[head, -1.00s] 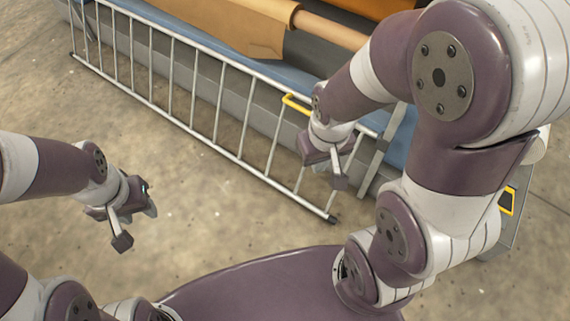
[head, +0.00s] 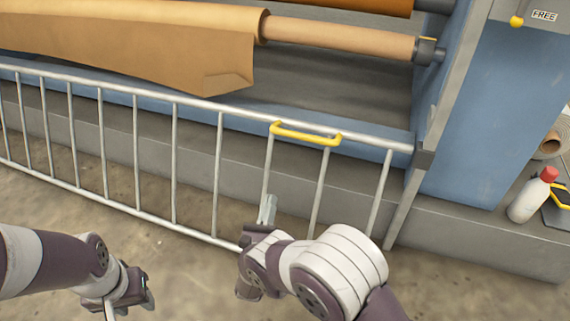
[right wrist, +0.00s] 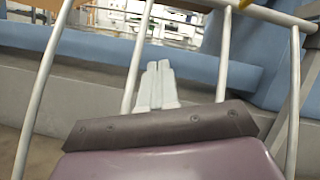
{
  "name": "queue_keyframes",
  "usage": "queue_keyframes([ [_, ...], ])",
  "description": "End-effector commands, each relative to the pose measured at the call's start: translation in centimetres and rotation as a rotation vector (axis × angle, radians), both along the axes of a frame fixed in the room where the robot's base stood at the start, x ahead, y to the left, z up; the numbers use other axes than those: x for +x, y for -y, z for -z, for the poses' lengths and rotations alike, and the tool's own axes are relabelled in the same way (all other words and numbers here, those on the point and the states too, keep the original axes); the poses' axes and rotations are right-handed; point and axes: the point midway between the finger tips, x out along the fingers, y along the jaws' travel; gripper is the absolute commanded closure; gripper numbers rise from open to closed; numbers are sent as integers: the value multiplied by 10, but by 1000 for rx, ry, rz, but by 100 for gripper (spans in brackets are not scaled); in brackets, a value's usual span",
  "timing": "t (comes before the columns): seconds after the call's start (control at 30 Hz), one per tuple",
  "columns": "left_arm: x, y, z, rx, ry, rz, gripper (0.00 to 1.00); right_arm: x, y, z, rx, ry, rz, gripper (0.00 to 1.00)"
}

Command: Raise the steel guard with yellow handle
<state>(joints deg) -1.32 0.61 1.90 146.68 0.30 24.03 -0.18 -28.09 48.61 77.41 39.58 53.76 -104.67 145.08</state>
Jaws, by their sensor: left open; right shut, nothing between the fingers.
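The steel guard (head: 173,160) is a barred rail frame standing along the front of the press, lowered before its base. Its yellow handle (head: 305,134) sits on the top rail toward the right end. My right gripper (head: 267,208) is below the handle in front of the bars, shut and empty, apart from the handle. In the right wrist view its closed fingers (right wrist: 157,85) point toward the gap between bars of the guard (right wrist: 216,55); whether they touch a bar I cannot tell. My left gripper (head: 128,305) is open and empty at the lower left, in front of the guard.
The blue press frame (head: 490,110) stands at the right, with a roller (head: 345,37) and tan sheet (head: 130,45) behind the guard. A white bottle with red cap (head: 533,195) stands on the grey ledge at right. Floor in front is clear.

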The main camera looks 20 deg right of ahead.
Motion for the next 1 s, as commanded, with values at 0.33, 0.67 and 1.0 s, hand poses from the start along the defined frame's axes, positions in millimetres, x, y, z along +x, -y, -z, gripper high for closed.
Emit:
queue_keyframes([
  [0.33,0,0,4,0,0,0,57,-6,15,-46,193,345,-72,100],
  [0.67,0,0,25,0,0,0,57,42,51,-81,193,345,-71,100],
  [1.0,0,0,44,0,0,0,57,54,58,-125,190,340,-76,100],
])
